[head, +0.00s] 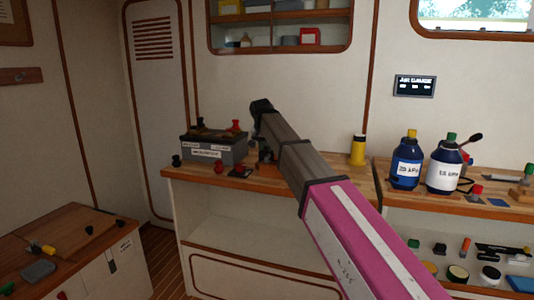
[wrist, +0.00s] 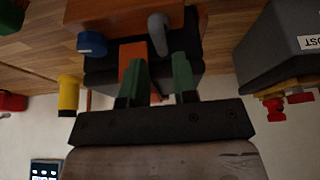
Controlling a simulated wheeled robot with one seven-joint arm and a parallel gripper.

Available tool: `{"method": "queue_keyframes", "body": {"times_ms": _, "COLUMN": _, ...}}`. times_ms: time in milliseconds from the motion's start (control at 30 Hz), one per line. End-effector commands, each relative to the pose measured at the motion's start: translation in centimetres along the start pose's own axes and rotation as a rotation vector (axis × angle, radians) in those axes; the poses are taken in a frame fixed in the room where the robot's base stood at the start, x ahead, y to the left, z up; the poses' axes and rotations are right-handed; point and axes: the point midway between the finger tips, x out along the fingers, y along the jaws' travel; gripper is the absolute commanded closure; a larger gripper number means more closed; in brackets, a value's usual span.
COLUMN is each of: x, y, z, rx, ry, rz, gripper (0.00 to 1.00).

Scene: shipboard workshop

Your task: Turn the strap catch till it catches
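In the wrist view a grey curved lever (wrist: 159,34) stands by a dark base (wrist: 102,68) with an orange-brown strip (wrist: 131,62); this looks like the strap catch. My gripper (wrist: 159,72) has two green fingers spread apart with a gap between them. The lever shows beyond the fingertips, in line with the gap; I cannot tell whether anything touches it. Nothing is visibly held. In the head view my arm reaches over the bench, and its end hides most of the catch area.
A grey labelled box (head: 213,148) stands beside the arm on the wooden bench (head: 300,181); it shows in the wrist view too (wrist: 275,45). Red knobs (wrist: 276,108) are near it. A yellow bottle (head: 358,150) and labelled jars (head: 405,172) stand to the right.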

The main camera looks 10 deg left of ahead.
Motion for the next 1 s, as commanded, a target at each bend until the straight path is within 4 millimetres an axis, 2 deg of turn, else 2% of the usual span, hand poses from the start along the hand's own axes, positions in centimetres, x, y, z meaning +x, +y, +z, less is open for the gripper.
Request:
{"method": "queue_keyframes", "body": {"times_ms": 33, "x": -1.1, "y": 0.0, "z": 0.0, "rx": 0.000, "ry": 0.003, "rz": -0.002, "gripper": 0.73}}
{"method": "queue_keyframes", "body": {"times_ms": 200, "x": -4.0, "y": 0.0, "z": 0.0, "rx": 0.000, "ry": 0.002, "rz": -0.001, "gripper": 0.73}}
{"method": "queue_keyframes", "body": {"times_ms": 400, "x": -6.1, "y": 0.0, "z": 0.0, "rx": 0.000, "ry": 0.001, "rz": -0.001, "gripper": 0.73}}
{"method": "queue_keyframes", "body": {"times_ms": 1000, "x": -6.5, "y": 0.0, "z": 0.0, "rx": 0.000, "ry": 0.000, "rz": 0.000, "gripper": 0.73}}
